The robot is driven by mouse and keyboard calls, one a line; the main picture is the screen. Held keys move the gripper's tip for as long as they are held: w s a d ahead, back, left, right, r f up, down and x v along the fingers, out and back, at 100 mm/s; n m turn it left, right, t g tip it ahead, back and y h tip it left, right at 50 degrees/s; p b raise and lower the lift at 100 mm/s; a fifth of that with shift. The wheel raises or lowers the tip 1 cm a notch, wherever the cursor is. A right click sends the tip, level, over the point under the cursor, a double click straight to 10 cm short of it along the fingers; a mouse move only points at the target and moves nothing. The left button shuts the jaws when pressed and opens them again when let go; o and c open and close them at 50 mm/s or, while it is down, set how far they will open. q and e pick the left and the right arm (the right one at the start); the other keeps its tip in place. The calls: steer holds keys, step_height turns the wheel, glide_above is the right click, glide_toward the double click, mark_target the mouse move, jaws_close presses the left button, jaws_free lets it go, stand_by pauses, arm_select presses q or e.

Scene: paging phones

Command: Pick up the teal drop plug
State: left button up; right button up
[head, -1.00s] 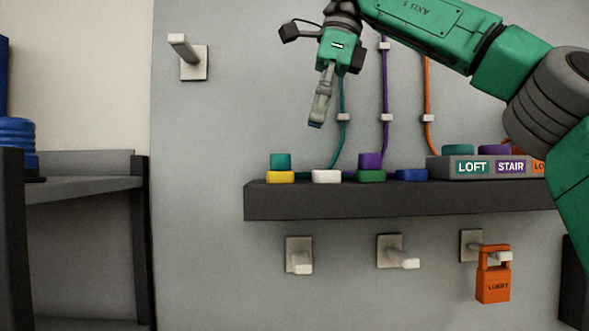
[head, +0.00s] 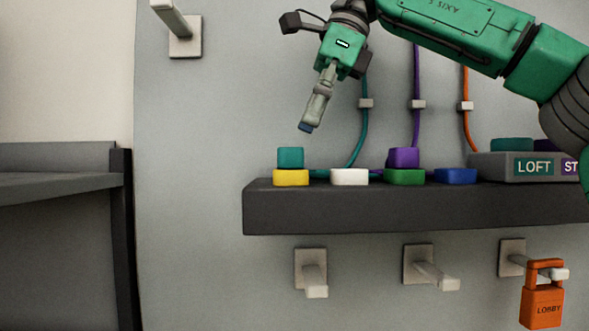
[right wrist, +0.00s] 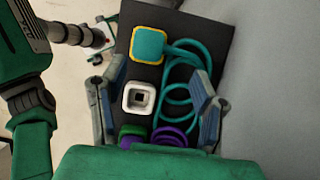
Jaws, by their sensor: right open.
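The teal drop plug (head: 290,158) sits on the yellow block (head: 291,178) at the left end of the dark shelf (head: 400,210). Its teal cord (head: 365,125) runs along the shelf and up the wall. In the right wrist view the teal plug (right wrist: 149,45) lies at the top, with yellow showing around its edge and the cord coiled beside it. My right gripper (head: 305,128) is above and slightly right of the plug, pointing down, apart from it. In the right wrist view its fingers (right wrist: 155,105) are spread wide with nothing held. My left gripper is not in view.
A white socket block (head: 350,177), a purple plug (head: 404,157) on a green block (head: 404,177) and a blue block (head: 455,176) stand along the shelf. A grey labelled box (head: 500,167) is farther right.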

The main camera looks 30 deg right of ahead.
mark_target(289, 151)
steer(key=shift+w+f, duration=0.2)
steer(key=shift+f, duration=0.15)
steer(key=a+f, duration=0.3)
steer(key=a, duration=0.1)
steer(key=shift+s+a+f, duration=0.1)
steer(key=shift+s+f, duration=0.15)
steer(key=shift+f, duration=0.1)
steer(key=shift+w+a+f, duration=0.15)
steer(key=shift+w+f, duration=0.15)
steer(key=shift+f, duration=0.05)
steer(key=shift+d, duration=0.6)
steer(key=shift+c, duration=1.2)
steer(key=shift+s+d, duration=0.2)
steer(key=shift+d, duration=0.2)
steer(key=c, duration=1)
steer(key=shift+w+a, duration=0.15)
steer(key=shift+a, duration=0.35)
step_height(289, 151, up, 10)
